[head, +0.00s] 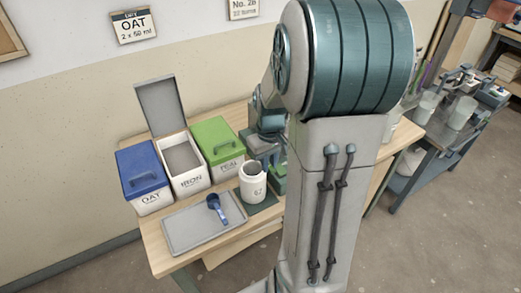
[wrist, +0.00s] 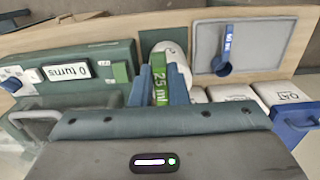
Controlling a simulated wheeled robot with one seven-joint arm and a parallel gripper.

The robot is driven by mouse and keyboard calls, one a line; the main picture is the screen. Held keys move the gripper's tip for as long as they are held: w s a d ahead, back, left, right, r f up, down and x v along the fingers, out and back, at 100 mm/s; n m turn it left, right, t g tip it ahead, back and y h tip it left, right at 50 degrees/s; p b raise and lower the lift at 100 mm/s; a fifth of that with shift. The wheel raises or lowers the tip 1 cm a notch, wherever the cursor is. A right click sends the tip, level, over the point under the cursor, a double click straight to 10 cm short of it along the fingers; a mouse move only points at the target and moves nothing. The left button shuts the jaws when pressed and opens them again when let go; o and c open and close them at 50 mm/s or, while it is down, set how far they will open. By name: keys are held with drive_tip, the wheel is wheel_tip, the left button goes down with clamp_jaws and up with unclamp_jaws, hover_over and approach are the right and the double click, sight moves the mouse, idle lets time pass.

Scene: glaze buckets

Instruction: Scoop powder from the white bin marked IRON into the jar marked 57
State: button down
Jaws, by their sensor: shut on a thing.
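The white bin marked IRON (head: 188,182) stands in the middle of the bin row, its lid (head: 161,105) raised and grey powder (head: 182,158) inside. The white jar marked 57 (head: 254,187) stands open on a dark green pad right of the tray. A pale round shape that seems to be this jar shows in the wrist view (wrist: 168,47). My gripper (wrist: 160,80) is shut on a green scoop handle marked 25 ml (wrist: 160,88). The scoop's bowl is hard to make out. In the head view my arm hides most of my gripper.
A grey tray (head: 185,233) holds a blue scoop (head: 216,208), marked 60 ml in the wrist view. Closed bins flank IRON: blue-lidded OAT (head: 150,200) and a green-lidded bin (head: 217,139). A green machine reading 0 turns (wrist: 70,75) stands beside the jar. A wall card reads OAT (head: 133,24).

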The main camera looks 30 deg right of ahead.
drive_tip(key=shift+w, duration=0.1)
drive_tip(key=shift+f+b, duration=0.55)
drive_tip(key=shift+f, duration=0.1)
drive_tip(key=f+b, duration=0.1)
drive_tip(key=b, duration=0.1)
drive_tip(key=f+h+b, duration=0.1)
drive_tip(key=f+b, duration=0.1)
drive_tip(key=b, duration=0.1)
drive_tip(key=shift+a+f+h, duration=0.15)
drive_tip(key=shift+a+h, duration=0.05)
drive_tip(key=shift+h, duration=0.1)
drive_tip(key=h+b, duration=0.2)
drive_tip(key=b, duration=0.2)
drive_tip(key=h+b, duration=0.2)
drive_tip(key=b, duration=0.2)
drive_tip(key=shift+a, duration=0.3)
drive_tip(key=shift+r+h+b, duration=0.3)
drive_tip(key=shift+h+b, duration=0.3)
drive_tip(key=shift+b, duration=0.1)
drive_tip(key=shift+d, duration=0.15)
idle(0.3)
drive_tip(key=shift+d+f, duration=0.1)
drive_tip(key=shift+d, duration=0.15)
